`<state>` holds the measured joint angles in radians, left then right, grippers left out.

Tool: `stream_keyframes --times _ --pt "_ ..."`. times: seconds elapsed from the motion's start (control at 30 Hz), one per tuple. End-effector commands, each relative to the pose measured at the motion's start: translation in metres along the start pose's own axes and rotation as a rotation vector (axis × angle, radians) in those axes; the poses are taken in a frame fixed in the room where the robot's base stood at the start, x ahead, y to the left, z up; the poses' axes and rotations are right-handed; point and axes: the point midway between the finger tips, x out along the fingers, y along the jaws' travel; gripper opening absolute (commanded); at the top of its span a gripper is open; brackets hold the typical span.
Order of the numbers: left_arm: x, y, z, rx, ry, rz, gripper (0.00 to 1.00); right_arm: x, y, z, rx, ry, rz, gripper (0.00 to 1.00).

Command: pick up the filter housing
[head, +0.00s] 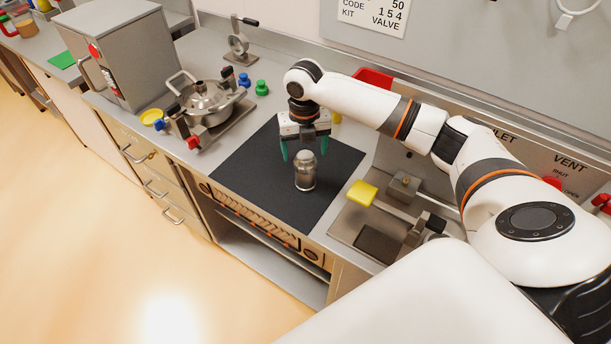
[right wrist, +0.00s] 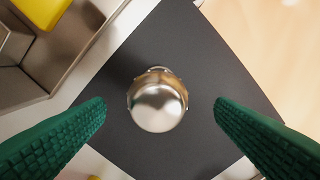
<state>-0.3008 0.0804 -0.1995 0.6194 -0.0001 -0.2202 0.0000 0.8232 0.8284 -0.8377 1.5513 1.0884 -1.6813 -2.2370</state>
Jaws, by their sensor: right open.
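The filter housing (head: 305,172) is a small shiny metal cylinder with a rounded top, standing upright on a black mat (head: 250,165). In the right wrist view the filter housing (right wrist: 158,103) is seen from above, between my two green fingers and apart from both. My right gripper (head: 304,150) is open and points down at the housing, with its fingertips around or just above its top; the exact height is hard to tell. The right wrist view shows the open right gripper (right wrist: 160,108) with nothing in it. My left gripper is not in view.
A metal pot with clamps (head: 208,102) stands left of the mat, near blue and green knobs (head: 262,88). A grey cabinet (head: 130,55) is farther left. A steel tray with a yellow block (head: 362,193) lies right of the mat. A red bin (head: 374,78) is behind my right arm.

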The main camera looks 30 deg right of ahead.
Motion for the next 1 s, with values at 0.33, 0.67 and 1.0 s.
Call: stream_keyframes --times 0.33,0.67,1.0 --pt "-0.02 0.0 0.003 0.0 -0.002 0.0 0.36 0.041 0.002 0.0 0.001 -0.002 0.001 0.78" --pt "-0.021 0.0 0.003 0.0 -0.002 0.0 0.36 0.055 0.003 -0.001 0.001 0.002 0.001 0.78" --pt "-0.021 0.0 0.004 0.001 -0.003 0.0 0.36 0.055 0.003 -0.001 0.001 0.002 0.001 0.29"
